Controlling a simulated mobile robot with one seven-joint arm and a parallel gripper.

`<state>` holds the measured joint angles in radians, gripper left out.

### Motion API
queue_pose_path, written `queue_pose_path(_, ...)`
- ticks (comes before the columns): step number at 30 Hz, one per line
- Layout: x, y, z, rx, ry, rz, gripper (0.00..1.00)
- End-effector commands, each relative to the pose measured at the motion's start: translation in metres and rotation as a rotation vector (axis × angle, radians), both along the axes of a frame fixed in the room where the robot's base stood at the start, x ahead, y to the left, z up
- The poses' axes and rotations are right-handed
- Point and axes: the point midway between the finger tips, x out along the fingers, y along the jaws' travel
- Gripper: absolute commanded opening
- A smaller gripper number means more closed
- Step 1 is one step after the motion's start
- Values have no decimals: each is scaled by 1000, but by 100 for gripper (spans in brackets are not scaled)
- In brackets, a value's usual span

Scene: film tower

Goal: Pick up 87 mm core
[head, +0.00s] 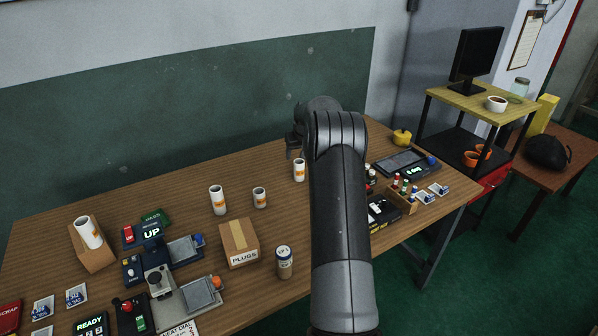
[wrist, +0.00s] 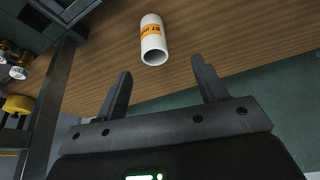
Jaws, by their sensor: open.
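The 87 mm core (wrist: 153,40) is a white hollow tube with an orange band reading 87. In the wrist view it stands on the wooden bench, just beyond my fingertips and roughly between their lines. My gripper (wrist: 161,70) is open and empty, its two dark fingers apart from the core. In the head view a white tube with an orange band (head: 299,170) stands just below my gripper (head: 293,146) and looks like the same core. My arm hides part of the bench to its right, and the fingers are hard to make out there.
Two similar cores stand to the left, a taller one (head: 217,200) and a shorter one (head: 260,197). Another core (head: 88,232) lies in a wooden holder. A PLUGS box (head: 239,243) and a capped jar (head: 284,262) stand nearer. The bench behind the cores is clear up to the wall.

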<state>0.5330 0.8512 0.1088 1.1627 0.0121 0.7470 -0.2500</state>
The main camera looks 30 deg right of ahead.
Motion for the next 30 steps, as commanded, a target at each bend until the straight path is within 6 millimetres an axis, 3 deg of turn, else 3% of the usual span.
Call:
queue_pose_path(12,18,-14,-51,3,1,-6,65)
queue_pose_path(20,25,-16,-68,3,0,-6,65)
queue_pose_path(30,40,-22,-105,4,1,-6,65)
